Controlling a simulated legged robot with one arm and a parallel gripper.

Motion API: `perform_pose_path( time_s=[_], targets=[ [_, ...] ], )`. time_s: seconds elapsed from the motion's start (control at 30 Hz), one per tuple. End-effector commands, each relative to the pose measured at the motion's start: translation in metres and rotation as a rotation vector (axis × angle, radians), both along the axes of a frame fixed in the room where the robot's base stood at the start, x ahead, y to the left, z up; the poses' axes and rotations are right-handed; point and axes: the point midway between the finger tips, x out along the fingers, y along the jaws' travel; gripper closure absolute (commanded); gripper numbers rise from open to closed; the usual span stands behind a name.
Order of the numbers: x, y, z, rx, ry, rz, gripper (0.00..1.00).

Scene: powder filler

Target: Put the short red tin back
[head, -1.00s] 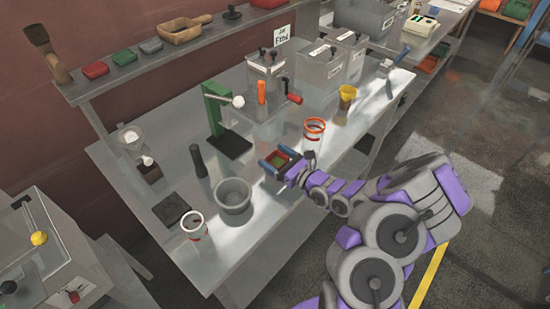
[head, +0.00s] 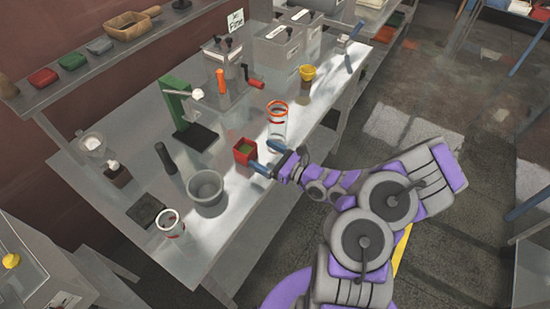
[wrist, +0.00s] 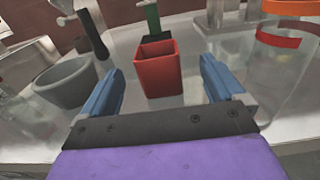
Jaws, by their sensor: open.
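The short red tin (head: 243,152) is an open-topped square tin standing upright on the metal bench, with something greenish inside in the head view. In the wrist view the red tin (wrist: 158,70) stands just beyond and between the two blue fingers. My gripper (head: 268,157) is open and empty, on the right side of the tin, with its fingers pointing toward it. In the wrist view my gripper (wrist: 163,90) shows a wide gap between its fingers, and the tin's lower front is in full view.
A clear jar with an orange rim (head: 277,120) stands close right of the tin. A grey mortar (head: 207,190) is at left, with a dark pestle (head: 166,158) behind. A green-posted stand (head: 178,105) is farther back. A shelf (head: 60,90) holds red and green tins.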

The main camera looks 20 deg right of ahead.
Motion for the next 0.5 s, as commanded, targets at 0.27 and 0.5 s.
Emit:
perform_pose_path(
  time_s=[0.27,0.5],
  targets=[
    [-0.025,-0.017,0.001,-0.001,-0.001,0.000,0.04],
    [-0.031,-0.008,0.014,-0.027,-0.032,0.052,0.04]
  ],
)
